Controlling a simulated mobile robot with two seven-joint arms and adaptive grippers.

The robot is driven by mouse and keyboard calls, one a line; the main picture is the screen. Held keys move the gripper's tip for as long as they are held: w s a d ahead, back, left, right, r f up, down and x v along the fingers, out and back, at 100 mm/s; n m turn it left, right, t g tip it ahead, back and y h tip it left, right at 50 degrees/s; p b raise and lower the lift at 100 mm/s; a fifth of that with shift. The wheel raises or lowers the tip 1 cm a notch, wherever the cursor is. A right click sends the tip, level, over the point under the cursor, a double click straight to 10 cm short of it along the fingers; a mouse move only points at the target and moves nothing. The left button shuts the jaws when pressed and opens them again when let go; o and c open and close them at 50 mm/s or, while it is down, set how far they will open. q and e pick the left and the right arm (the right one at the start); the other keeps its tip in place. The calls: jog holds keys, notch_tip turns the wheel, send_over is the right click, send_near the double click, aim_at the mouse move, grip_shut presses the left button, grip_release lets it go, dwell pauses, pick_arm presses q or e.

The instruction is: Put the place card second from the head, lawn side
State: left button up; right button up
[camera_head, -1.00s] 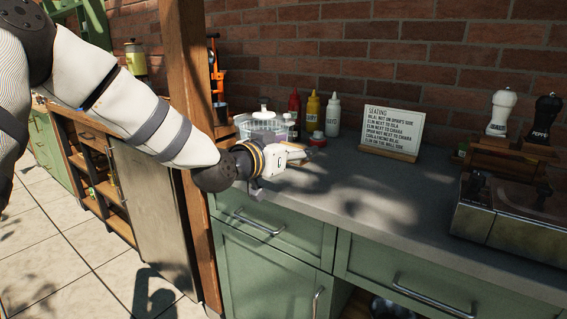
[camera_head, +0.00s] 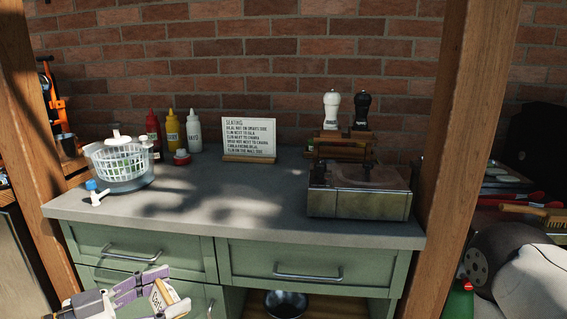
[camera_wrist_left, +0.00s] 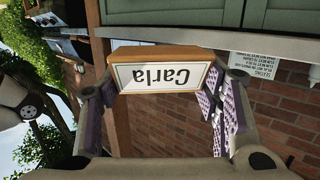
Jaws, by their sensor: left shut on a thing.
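My left gripper (camera_head: 164,291) is low at the left in the head view, in front of the green drawers. It is shut on the place card (camera_head: 158,299), a wooden block with a white face. In the left wrist view the place card (camera_wrist_left: 165,77) sits between the two fingers, and its face reads "Carla" upside down. A white seating sign (camera_head: 249,137) stands on the counter against the brick wall; its small lines are only partly legible. My right gripper is out of view. No seats or dining table show.
The grey counter (camera_head: 230,196) holds a salad spinner (camera_head: 122,162), several sauce bottles (camera_head: 172,131), two mills (camera_head: 331,108) and a metal appliance (camera_head: 360,198). Wooden posts (camera_head: 462,110) flank it. A steel bowl (camera_head: 286,303) is on the shelf below. The counter's middle is clear.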

pick_arm(q)
jog(key=s+d+f+m+g+h, duration=0.1)
jog(key=s+d+m+g, duration=0.1)
jog(key=s, duration=0.4)
jog(key=shift+d+f+h, duration=0.2)
jog(key=shift+h, duration=0.2)
jog(key=shift+w, duration=0.1)
jog(key=w+a+r+n+t+y, duration=0.3)
jog(key=w+r, duration=0.5)
jog(key=w, duration=0.3)
jog(key=w+a+r+n+t+y, duration=0.3)
jog(key=w+a+r+n+y, duration=0.3)
jog(key=w, duration=0.5)
notch_tip(320, 180, up, 3)
jog(key=a+y, duration=0.1)
jog(key=y, duration=0.1)
jog(key=shift+a+r+n+t+y, duration=0.15)
jog(key=shift+n+t+y, duration=0.15)
jog(key=shift+t, duration=0.1)
